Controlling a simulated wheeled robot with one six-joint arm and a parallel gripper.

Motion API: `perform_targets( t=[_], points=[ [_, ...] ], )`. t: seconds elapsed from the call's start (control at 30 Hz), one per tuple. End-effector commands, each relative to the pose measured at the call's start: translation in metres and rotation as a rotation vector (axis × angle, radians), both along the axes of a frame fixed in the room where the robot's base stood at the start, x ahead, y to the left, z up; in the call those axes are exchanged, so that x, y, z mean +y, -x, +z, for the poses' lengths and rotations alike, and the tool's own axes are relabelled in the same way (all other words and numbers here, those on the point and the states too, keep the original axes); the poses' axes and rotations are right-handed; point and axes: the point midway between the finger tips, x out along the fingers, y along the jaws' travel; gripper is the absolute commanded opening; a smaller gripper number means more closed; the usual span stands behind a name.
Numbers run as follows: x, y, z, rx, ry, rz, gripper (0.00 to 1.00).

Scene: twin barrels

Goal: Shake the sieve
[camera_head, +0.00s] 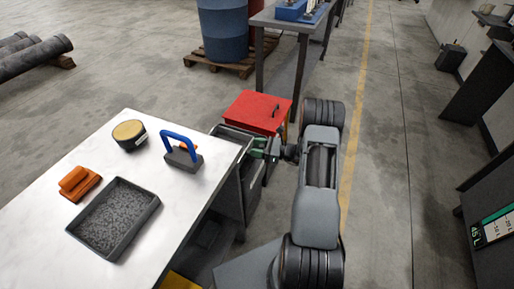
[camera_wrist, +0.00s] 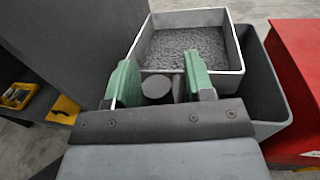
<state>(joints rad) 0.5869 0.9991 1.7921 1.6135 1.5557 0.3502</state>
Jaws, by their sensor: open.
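The sieve (camera_wrist: 184,18) is a light grey rectangular box holding grey gravel, in the wrist view. It sits over a darker grey bin (camera_wrist: 262,85). A short dark round handle (camera_wrist: 157,88) is on its near side. My gripper (camera_wrist: 160,78) is open, with one green finger on each side of this handle; I cannot tell whether either touches it. In the head view my gripper (camera_head: 263,148) is at the right side of the bin, beyond the table's right edge. There the sieve is small and partly hidden.
A white table (camera_head: 80,160) holds a dark tray of gravel (camera_head: 152,206), orange blocks (camera_head: 78,184), a round yellow-topped tin (camera_head: 129,134) and a blue-handled tool (camera_head: 181,148). A red cabinet (camera_head: 256,108) stands beside the bin. A blue barrel (camera_head: 222,30) stands behind.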

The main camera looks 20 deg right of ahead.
Motion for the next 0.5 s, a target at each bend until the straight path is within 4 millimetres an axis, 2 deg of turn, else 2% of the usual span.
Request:
perform_targets(
  t=[0.3,0.5],
  points=[
    [0.0013,-0.0009,0.0,0.0,0.0,0.0,0.48],
    [0.0011,-0.0008,0.0,0.0,0.0,0.0,0.29]
  ],
)
